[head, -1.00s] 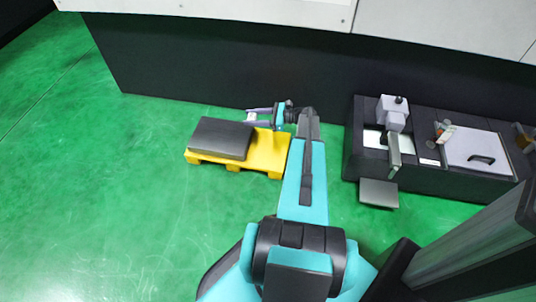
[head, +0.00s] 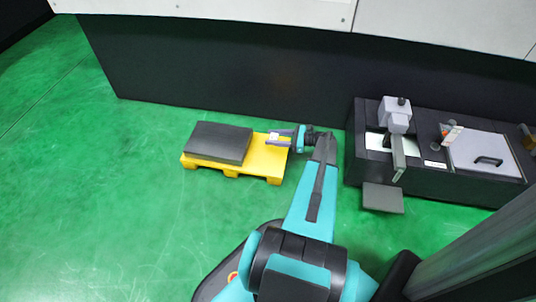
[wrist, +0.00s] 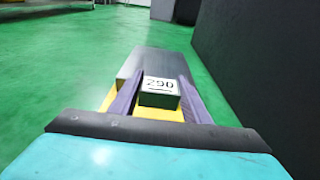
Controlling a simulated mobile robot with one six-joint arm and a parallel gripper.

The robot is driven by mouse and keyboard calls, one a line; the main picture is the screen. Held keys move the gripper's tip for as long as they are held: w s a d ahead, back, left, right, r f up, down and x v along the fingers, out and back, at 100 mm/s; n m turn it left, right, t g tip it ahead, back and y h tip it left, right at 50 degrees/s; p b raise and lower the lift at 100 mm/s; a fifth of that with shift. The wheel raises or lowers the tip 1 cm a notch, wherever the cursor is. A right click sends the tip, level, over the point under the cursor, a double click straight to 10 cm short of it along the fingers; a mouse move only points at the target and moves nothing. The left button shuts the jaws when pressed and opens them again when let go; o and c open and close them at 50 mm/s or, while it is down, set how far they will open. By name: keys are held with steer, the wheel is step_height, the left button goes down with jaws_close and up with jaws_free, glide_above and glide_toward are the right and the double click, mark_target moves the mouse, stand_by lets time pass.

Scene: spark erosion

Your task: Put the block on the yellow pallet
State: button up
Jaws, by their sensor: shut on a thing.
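The block (wrist: 160,85) is small, with a white top marked "290", and sits between my fingers in the wrist view. In the head view the block (head: 273,138) shows as a small pale patch. My gripper (head: 272,137) is shut on it, reaching in from the right over the bare right part of the yellow pallet (head: 262,157). Its two purple-grey fingers also flank the block in the wrist view (wrist: 161,80). I cannot tell whether the block's underside touches the pallet.
A dark grey slab (head: 218,142) covers the pallet's left part, just beyond the block. A dark wall (head: 225,65) runs behind the pallet. A black machine bench (head: 435,175) and a grey plate (head: 383,198) stand at the right. Green floor is free at the left.

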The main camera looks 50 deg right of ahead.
steer(key=b, duration=0.2)
glide_above(274, 154)
steer(key=shift+w+a+f, duration=0.1)
steer(key=shift+f, duration=1.1)
steer(key=shift+w+a+f, duration=0.1)
steer(key=shift+f, duration=1.1)
steer(key=shift+f+b, duration=0.65)
steer(key=shift+f, duration=1.9)
steer(key=shift+f, duration=0.15)
steer(key=o, duration=1.5)
steer(key=shift+c, duration=0.2)
steer(key=shift+s+d+r, duration=0.15)
steer(key=shift+s+r, duration=0.05)
steer(key=f+p+v, duration=0.1)
steer(key=p+v, duration=0.1)
steer(key=v, duration=0.5)
steer(key=shift+r, duration=0.4)
